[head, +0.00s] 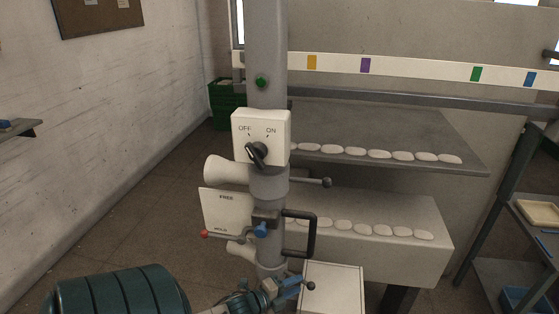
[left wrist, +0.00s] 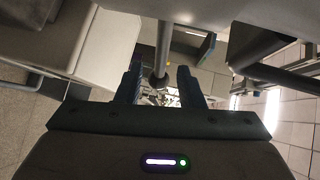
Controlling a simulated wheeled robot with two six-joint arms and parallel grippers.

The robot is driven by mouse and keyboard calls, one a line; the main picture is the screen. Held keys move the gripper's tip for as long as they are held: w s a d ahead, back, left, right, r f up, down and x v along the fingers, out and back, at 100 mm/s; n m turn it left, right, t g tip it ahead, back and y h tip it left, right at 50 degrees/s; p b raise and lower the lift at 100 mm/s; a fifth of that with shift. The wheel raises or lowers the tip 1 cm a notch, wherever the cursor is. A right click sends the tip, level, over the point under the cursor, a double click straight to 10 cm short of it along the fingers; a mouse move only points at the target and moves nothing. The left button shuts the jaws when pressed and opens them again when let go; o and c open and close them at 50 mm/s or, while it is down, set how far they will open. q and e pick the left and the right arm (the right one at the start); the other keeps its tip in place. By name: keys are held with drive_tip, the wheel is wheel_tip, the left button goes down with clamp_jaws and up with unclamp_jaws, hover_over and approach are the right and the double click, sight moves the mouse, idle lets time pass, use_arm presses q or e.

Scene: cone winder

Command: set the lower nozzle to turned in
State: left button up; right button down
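The lower nozzle (head: 240,250) is a small pale flared cone low on the grey post, pointing left in the head view. Its short lever seems to be the one ending in a dark ball (head: 310,286) to the right of the post. My left gripper (head: 284,290) is at this lever, low on the post. In the left wrist view its two dark fingers (left wrist: 160,84) are apart, with a grey rod and rounded end (left wrist: 160,79) between them. I see a gap on each side, so no clear contact. My right gripper is in neither view.
Above are a larger upper nozzle (head: 222,171) with its ball lever (head: 327,182), an OFF/ON switch box (head: 262,135) and a FREE/HOLD plate (head: 226,211). A dark loop handle (head: 313,234) juts right. A white box (head: 334,288) stands close to the right.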

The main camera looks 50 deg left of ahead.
use_arm(q)
drive_tip(key=shift+v, duration=2.55)
